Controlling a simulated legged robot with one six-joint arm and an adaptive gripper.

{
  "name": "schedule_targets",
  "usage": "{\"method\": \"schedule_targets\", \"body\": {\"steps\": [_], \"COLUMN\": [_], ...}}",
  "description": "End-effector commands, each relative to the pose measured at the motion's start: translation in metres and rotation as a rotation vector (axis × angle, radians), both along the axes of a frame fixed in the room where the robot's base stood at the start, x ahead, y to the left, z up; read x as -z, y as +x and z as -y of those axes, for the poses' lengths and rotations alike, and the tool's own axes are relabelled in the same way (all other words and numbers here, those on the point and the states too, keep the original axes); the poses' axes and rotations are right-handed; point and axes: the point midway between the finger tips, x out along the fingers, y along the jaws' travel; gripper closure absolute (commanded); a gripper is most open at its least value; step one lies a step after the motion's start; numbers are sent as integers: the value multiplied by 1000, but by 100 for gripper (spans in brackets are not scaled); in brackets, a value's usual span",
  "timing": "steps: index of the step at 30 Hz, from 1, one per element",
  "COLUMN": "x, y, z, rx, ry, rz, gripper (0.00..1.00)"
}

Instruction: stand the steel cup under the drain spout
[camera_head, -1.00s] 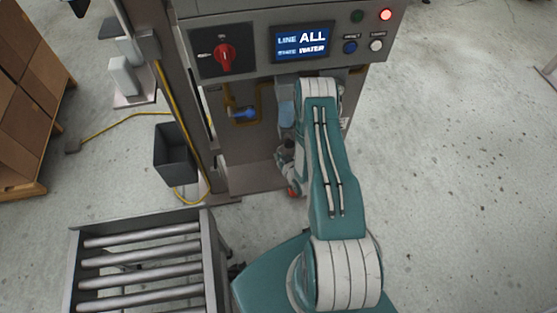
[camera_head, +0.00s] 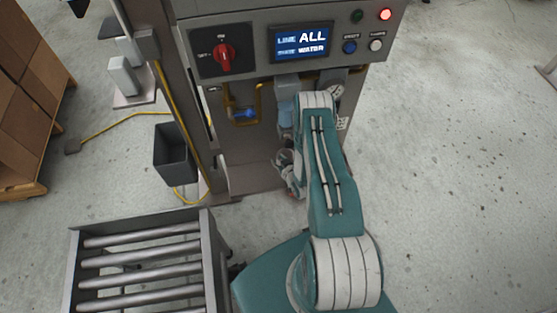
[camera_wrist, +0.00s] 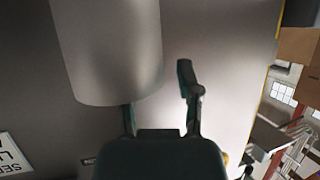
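In the wrist view, my gripper (camera_wrist: 160,88) has its dark fingers apart, with only a flat grey surface showing between them. A smooth grey metal cylinder (camera_wrist: 105,50) fills the upper left and hides the left fingertip. I cannot tell if it is the steel cup or a fixed part. In the head view, my gripper (camera_head: 291,175) is small and partly hidden by my arm, low at the machine's front. I cannot make out the cup surely there. Brass pipe (camera_head: 258,97) and a blue fitting (camera_head: 244,113) sit in the recess; the drain spout is not clearly identifiable.
The machine's panel has a red knob (camera_head: 224,56), a screen (camera_head: 301,42) and a lit red lamp (camera_head: 386,15). A roller conveyor (camera_head: 140,215) stands at front left. The floor on the right is clear.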

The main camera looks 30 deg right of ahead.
Motion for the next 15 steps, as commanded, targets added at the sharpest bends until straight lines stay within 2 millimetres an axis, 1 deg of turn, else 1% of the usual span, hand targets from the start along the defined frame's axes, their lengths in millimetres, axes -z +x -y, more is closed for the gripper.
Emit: {"method": "schedule_targets", "body": {"steps": [5,8,11,15], "x": [-1,-4,-10,-23], "y": [0,-7,-22,-49], "z": [0,1,1,2], "rx": [0,1,2,3], "ry": [0,1,2,2], "rz": [0,0,-2,-2], "gripper": [56,56,56,56]}}
